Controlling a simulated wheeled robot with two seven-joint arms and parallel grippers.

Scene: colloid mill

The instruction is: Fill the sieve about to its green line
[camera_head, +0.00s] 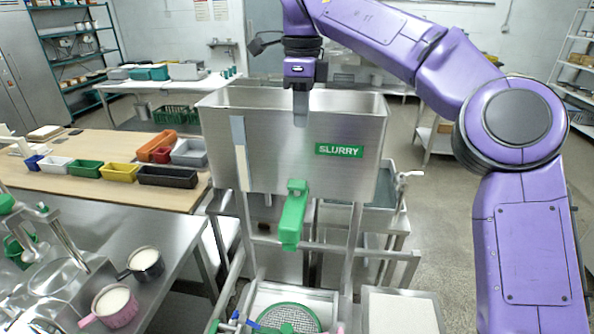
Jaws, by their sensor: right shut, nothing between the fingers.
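The sieve (289,317) is at the bottom edge, below the steel hopper (290,160) labelled SLURRY. I see a green ring around its grey mesh; its lower part is cut off by the frame. I see no slurry on the mesh. A green valve handle (293,214) hangs at the hopper's front, above the sieve. My right gripper (300,120) points down at the hopper's open top, shut and empty, well above the handle. It is not touching the handle. My left gripper is not in view.
A wooden table (110,150) at the left holds several coloured bins. A pink mug (115,306) and a dark mug (146,264), both with white contents, stand on the steel bench at lower left. A pale block (400,312) lies right of the sieve. Steel frame bars surround the hopper.

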